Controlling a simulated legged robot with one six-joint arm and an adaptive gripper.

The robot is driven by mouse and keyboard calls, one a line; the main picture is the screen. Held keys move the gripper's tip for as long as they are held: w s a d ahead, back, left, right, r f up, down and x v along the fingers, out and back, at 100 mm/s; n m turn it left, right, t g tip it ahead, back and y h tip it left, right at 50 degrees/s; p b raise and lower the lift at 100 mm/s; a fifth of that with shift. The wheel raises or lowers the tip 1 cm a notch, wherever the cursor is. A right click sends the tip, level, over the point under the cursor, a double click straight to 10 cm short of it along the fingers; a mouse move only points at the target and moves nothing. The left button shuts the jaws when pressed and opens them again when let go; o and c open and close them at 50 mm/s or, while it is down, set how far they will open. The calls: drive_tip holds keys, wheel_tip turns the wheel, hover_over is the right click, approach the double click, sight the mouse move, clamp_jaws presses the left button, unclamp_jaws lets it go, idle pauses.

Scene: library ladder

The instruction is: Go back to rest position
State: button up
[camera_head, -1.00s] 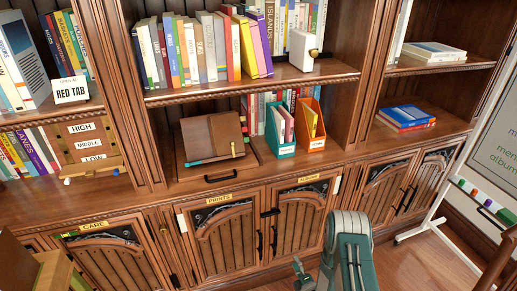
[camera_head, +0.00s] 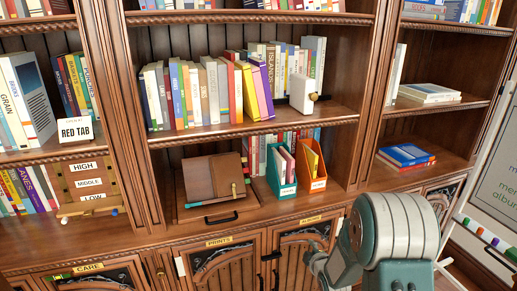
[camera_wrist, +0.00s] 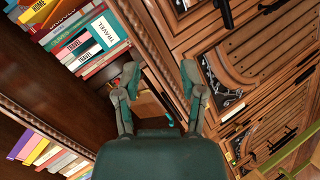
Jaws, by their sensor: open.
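My gripper (camera_wrist: 160,88) shows in the wrist view with its two grey-green fingers spread apart. Nothing is held between them. Beyond the fingers lie dark wood and a small brown object, too blurred to name. In the head view part of my grey-green arm (camera_head: 400,228) rises at the lower right, in front of the bookcase.
A bookcase fills the head view, with cabinet doors (camera_head: 305,258) below. Its shelves hold books (camera_head: 205,90), a teal file holder (camera_head: 281,178) and an orange file holder (camera_head: 312,165). A whiteboard (camera_head: 497,170) stands at right. Books (camera_wrist: 90,35) show beside my gripper.

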drive_tip(key=s+d+r+m+g+h, duration=0.1)
drive_tip(key=s+r+m+g, duration=0.1)
drive_tip(key=s+r+m, duration=0.5)
drive_tip(key=s+r+m+g+h, duration=0.1)
drive_tip(key=s+r, duration=0.5)
drive_tip(key=r, duration=0.5)
drive_tip(key=s+a+r+m+g, duration=0.1)
drive_tip(key=s+r+m+g, duration=0.1)
drive_tip(key=s, duration=0.9)
drive_tip(key=s+r+m+g, duration=0.2)
drive_tip(key=s+r+m, duration=0.2)
drive_tip(key=s, duration=0.7)
drive_tip(key=shift+a+m, duration=0.4)
drive_tip(key=shift+m, duration=0.2)
